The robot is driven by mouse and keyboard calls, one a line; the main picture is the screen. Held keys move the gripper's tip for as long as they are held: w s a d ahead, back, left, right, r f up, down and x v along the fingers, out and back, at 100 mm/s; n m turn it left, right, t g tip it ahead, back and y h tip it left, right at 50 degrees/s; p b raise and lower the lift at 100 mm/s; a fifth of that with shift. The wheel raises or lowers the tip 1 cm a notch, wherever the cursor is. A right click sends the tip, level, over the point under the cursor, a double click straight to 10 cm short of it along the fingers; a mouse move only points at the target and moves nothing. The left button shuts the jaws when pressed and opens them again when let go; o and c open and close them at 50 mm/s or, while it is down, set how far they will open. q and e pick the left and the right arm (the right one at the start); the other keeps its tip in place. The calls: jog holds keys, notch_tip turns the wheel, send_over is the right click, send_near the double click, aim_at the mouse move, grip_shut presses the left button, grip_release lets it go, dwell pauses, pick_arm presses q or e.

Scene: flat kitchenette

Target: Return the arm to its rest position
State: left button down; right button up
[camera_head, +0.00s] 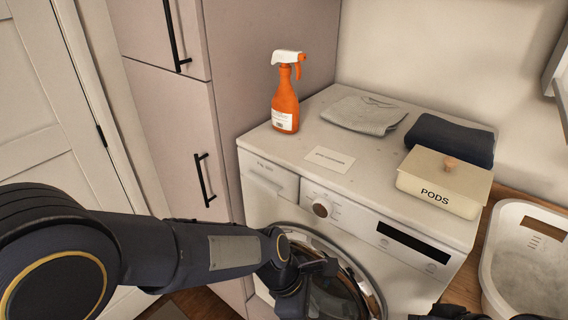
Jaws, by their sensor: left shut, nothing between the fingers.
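My left arm (215,252) reaches in from the left, dark with a grey panel. My left gripper (318,268) is in front of the washing machine's round door (345,290), shut and empty. Whether it touches the door cannot be told. Dark parts of my right arm (450,313) show at the bottom right edge, mostly cut off, so the state of its gripper cannot be made out.
The washing machine top (307,137) bears an orange spray bottle (285,100), a grey folded cloth (362,115), a dark folded cloth (450,138) and a PODS box (445,185). A white basket (525,260) stands right. A tall cabinet (175,135) stands left of the machine.

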pick_arm(q)
jog(key=s+a+r+m+t+h, duration=0.1)
jog(key=a+r+m, duration=0.3)
jog(key=a, duration=0.4)
jog(key=s+a+r+m+t+h, duration=0.1)
jog(key=a+r+m+t, duration=0.15)
jog(key=a+r, duration=0.35)
jog(key=s+a+m+t+y, duration=0.1)
jog(key=s+a+m, duration=0.2)
jog(key=a, duration=0.3)
jog(key=s+a+f+m+t+y, duration=0.1)
jog(key=s+a+m+y, duration=0.1)
jog(key=s+a+m, duration=0.2)
jog(key=shift+s+a+m, duration=0.3)
jog(key=shift+a+m, duration=0.15)
jog(key=shift+a, duration=0.65)
jog(key=shift+t, duration=0.25)
